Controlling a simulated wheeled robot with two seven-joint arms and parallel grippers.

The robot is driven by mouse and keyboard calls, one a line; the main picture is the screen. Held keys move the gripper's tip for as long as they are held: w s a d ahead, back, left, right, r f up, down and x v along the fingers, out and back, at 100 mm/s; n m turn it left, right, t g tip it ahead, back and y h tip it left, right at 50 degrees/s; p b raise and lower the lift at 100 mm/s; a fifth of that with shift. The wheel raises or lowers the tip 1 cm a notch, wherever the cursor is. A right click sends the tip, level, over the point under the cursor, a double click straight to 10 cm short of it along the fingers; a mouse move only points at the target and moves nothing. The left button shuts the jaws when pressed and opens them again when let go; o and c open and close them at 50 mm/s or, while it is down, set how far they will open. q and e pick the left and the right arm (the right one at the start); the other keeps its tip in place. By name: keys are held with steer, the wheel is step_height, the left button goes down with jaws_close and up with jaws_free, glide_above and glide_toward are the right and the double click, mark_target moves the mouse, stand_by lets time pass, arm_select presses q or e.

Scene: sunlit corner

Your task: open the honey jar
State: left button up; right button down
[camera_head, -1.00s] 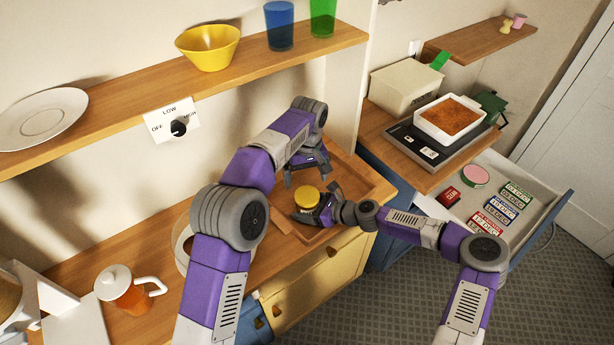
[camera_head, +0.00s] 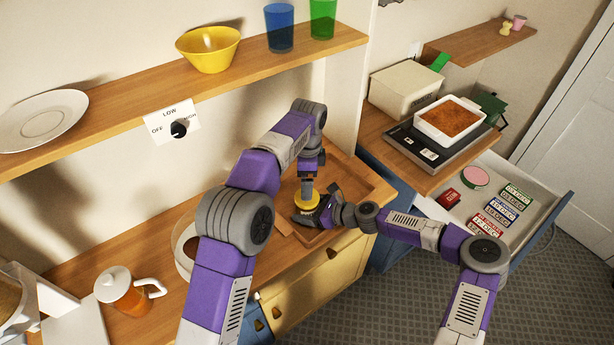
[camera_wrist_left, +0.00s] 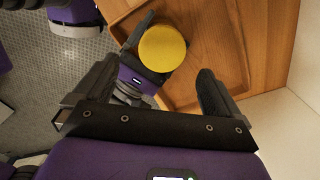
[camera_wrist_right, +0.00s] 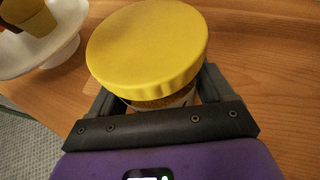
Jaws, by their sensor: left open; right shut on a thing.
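The honey jar has a round yellow lid (camera_head: 307,203), seen from above in the left wrist view (camera_wrist_left: 162,48) and close up in the right wrist view (camera_wrist_right: 148,48). The lid sits on the jar; a strip of the jar body (camera_wrist_right: 165,99) shows beneath it. My right gripper (camera_head: 312,218) is shut around the body from the side, below the lid. My left gripper (camera_head: 308,188) points down over the lid, open. In the left wrist view its fingers (camera_wrist_left: 160,75) stand apart with the lid just beyond them. I cannot tell whether they touch it, or whether the jar rests on anything.
A wooden tray (camera_head: 375,186) lies on the counter around the jar. A shelf (camera_head: 140,117) runs above. An open drawer (camera_head: 540,212) and a hob with a baking dish (camera_head: 424,126) are at right.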

mark_target(307, 209)
arm_select(q)
steer(key=m, duration=1)
steer(key=shift+w+d+m, duration=0.1)
steer(key=shift+w+m, duration=0.05)
steer(key=shift+m, duration=0.25)
steer(key=shift+f, duration=0.55)
step_height(307, 209, down, 7)
steer(key=shift+r, duration=0.1)
